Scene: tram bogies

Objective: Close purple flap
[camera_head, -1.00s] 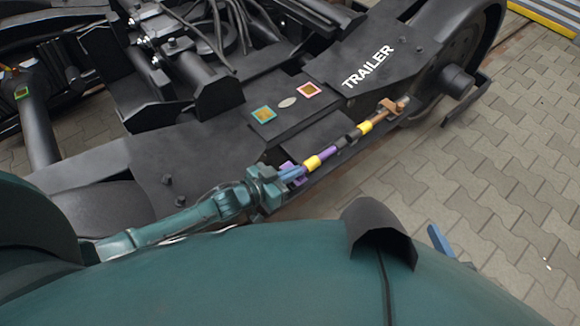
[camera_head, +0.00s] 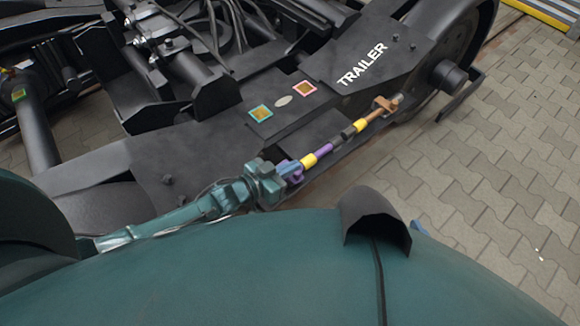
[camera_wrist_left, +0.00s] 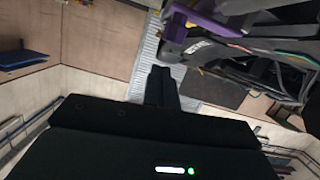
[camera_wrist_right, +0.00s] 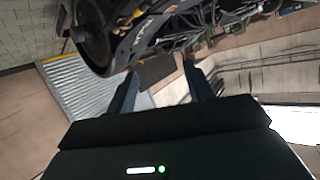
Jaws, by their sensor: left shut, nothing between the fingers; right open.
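A purple part (camera_head: 297,179), which looks like the purple flap, shows at the side of the dark bogie frame. It is small and partly hidden by my left gripper, so I cannot tell its angle. My left gripper (camera_head: 289,170) is right beside it; contact is unclear. In the left wrist view a purple piece (camera_wrist_left: 203,20) lies at the top, above and right of the left fingers (camera_wrist_left: 161,86), which are shut with nothing between them. My right gripper (camera_wrist_right: 162,88) is open and empty in the right wrist view, away from the bogie.
A rod with yellow bands (camera_head: 309,160), purple and orange sections runs along the bogie's edge (camera_head: 335,133). Teal (camera_head: 260,113) and pink (camera_head: 305,88) framed squares sit on top near the TRAILER lettering. A wheel (camera_head: 462,50) stands at upper right. The paved floor (camera_head: 480,170) is clear.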

